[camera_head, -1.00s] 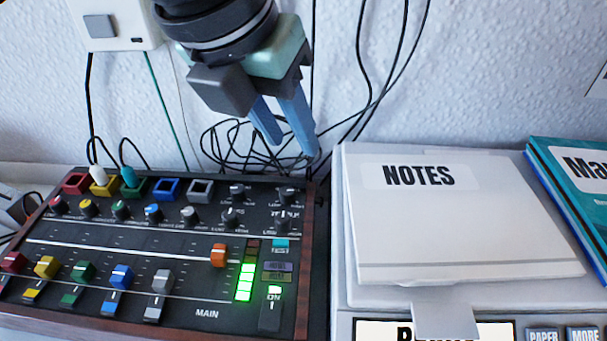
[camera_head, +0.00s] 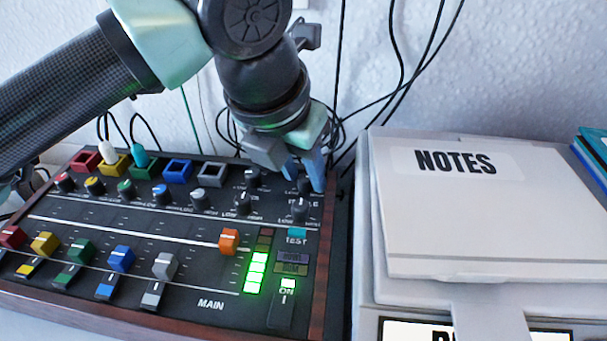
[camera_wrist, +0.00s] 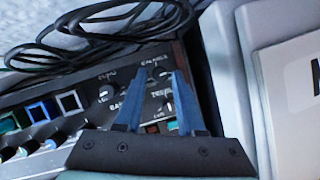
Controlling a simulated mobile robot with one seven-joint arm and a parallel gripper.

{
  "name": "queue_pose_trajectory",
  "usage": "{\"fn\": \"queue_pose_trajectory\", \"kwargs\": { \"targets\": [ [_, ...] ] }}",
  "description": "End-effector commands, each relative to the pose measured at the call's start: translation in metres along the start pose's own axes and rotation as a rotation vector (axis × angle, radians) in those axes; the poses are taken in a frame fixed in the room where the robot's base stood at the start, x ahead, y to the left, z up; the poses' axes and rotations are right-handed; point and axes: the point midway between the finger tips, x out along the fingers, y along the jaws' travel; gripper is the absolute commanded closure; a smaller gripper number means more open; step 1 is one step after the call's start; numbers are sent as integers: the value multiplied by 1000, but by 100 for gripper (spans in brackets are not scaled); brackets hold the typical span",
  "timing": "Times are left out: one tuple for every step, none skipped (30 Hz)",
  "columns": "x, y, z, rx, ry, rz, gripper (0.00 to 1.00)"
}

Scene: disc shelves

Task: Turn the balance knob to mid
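The balance knob is the small black knob at the top right corner of the mixer. In the head view the balance knob (camera_head: 305,185) is partly hidden by my fingers. In the wrist view the balance knob (camera_wrist: 159,73) shows between my fingertips, under a small blurred label. My gripper (camera_head: 305,178) points down over this corner with its blue fingers low around the knob. The gripper (camera_wrist: 158,76) is open, with a gap between the fingers. I cannot tell whether either finger touches the knob. The knob's pointer direction is too small to read.
Another black knob (camera_head: 299,210) sits just below, and more knobs lie to the left. An orange slider (camera_head: 229,241) and coloured faders stand lower on the mixer. A white notes box (camera_head: 480,220) stands close on the right. Loose black cables (camera_wrist: 100,30) lie behind.

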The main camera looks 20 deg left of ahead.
Motion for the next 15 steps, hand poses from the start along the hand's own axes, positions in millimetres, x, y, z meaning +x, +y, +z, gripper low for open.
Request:
{"fn": "queue_pose_trajectory", "kwargs": {
  "targets": [
    [3, 0, 0, 0, 0, 0, 62],
    [3, 0, 0, 0, 0, 0, 62],
    [4, 0, 0, 0, 0, 0, 62],
    [4, 0, 0, 0, 0, 0, 62],
    [4, 0, 0, 0, 0, 0, 62],
    [4, 0, 0, 0, 0, 0, 62],
    [4, 0, 0, 0, 0, 0, 62],
    [4, 0, 0, 0, 0, 0, 62],
    [4, 0, 0, 0, 0, 0, 62],
    [4, 0, 0, 0, 0, 0, 64],
    [4, 0, 0, 0, 0, 0, 69],
    [4, 0, 0, 0, 0, 0, 76],
    [4, 0, 0, 0, 0, 0, 82],
    [4, 0, 0, 0, 0, 0, 87],
    [4, 0, 0, 0, 0, 0, 94]
  ]
}}
